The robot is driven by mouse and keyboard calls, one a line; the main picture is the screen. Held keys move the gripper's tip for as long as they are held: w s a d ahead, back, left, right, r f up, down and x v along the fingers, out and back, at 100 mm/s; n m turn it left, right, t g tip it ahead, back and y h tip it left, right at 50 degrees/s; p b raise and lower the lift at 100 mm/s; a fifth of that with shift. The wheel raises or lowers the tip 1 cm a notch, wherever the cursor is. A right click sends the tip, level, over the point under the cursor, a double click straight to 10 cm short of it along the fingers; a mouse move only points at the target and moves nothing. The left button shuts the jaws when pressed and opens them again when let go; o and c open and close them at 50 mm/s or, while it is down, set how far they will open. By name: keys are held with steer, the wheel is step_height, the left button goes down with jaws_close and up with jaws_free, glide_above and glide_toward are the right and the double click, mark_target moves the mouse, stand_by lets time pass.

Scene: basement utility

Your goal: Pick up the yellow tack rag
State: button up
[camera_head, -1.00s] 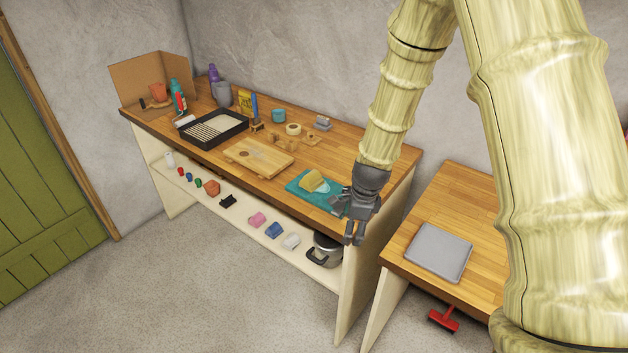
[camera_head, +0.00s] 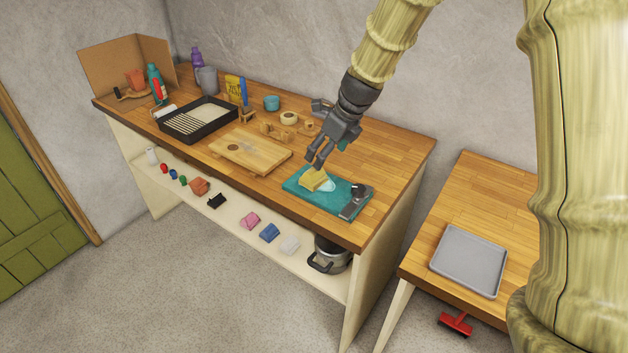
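The yellow tack rag (camera_head: 314,179) lies as a small folded lump on a teal mat (camera_head: 306,194) near the right end of the workbench. A pale bluish-white item (camera_head: 328,186) lies beside it, and a grey metal tool (camera_head: 356,201) lies on the mat's right side. My gripper (camera_head: 314,162) is just above and behind the rag, pointing down, with its fingers apart and nothing seen between them. Whether a fingertip touches the rag I cannot tell.
A wooden board (camera_head: 250,151) and a black paint tray (camera_head: 198,120) lie left of the mat. Small wooden pieces and a tape roll (camera_head: 289,118) stand behind. A grey tray (camera_head: 468,261) sits on the lower right table. A pot (camera_head: 329,255) stands on the shelf below.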

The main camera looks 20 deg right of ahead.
steer(key=w+f, duration=0.1)
glide_above(315, 177)
steer(key=d, duration=0.2)
steer(key=f, duration=0.3)
steer(key=s+f, duration=0.1)
steer(key=shift+a+f+p, duration=0.2)
steer(key=shift+f+p, duration=0.1)
steer(key=shift+f, duration=0.1)
steer(key=shift+w+a+f, duration=0.1)
steer(key=shift+a+f, duration=0.05)
steer(key=shift+f, duration=0.15)
steer(key=shift+p+x, duration=0.95)
steer(key=shift+x, duration=1.45)
steer(key=shift+w, duration=0.1)
steer(key=shift+c, duration=0.5)
steer(key=c, duration=1)
